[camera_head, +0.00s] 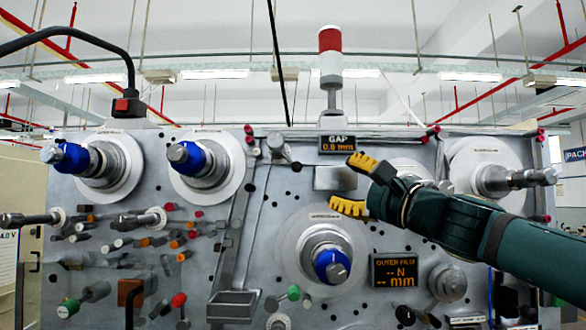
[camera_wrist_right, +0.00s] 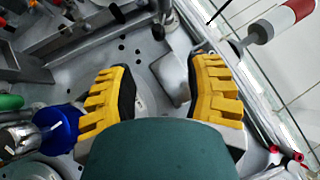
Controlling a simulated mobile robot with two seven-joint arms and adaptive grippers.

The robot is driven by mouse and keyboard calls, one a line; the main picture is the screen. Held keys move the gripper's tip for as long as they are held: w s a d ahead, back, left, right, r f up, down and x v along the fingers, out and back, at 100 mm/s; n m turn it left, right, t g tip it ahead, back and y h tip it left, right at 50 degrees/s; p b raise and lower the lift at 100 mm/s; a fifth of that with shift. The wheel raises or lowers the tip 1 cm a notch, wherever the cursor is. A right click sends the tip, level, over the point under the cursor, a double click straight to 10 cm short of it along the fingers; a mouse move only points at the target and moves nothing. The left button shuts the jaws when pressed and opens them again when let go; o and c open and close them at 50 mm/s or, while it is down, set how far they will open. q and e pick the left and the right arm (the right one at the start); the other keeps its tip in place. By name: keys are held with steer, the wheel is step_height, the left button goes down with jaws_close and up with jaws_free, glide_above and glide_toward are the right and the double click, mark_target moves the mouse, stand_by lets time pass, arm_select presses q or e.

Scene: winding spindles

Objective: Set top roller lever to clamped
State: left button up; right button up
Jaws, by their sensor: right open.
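My right gripper (camera_head: 355,184) reaches in from the right in front of the grey machine panel, with its yellow ridged fingers spread and nothing between them. In the right wrist view, the open fingers (camera_wrist_right: 160,85) stand on either side of a plain grey metal block (camera_wrist_right: 172,76). The block also shows in the head view (camera_head: 334,177), just left of the fingers and below the GAP display (camera_head: 338,144). A small grey roller-like part (camera_head: 277,146) sits on the upper panel to the left. I cannot tell for sure which part is the top roller lever, or its setting. My left gripper is out of view.
A large spindle with a blue collar (camera_head: 328,263) sticks out below the gripper, beside the outer film display (camera_head: 394,270). Two more blue-collared spindles (camera_head: 200,160) project at upper left. A red and white signal lamp (camera_head: 331,55) stands on top. Several pegs crowd the lower left.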

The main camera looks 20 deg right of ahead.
mark_target(298, 171)
steer(key=p+x, duration=0.1)
steer(key=x, duration=0.5)
steer(key=p+x, duration=0.2)
steer(key=x, duration=0.5)
steer(key=shift+w+f+p, duration=0.2)
steer(key=shift+w+p, duration=0.05)
steer(key=shift+p, duration=0.05)
steer(key=shift+s, duration=0.1)
jaws_close()
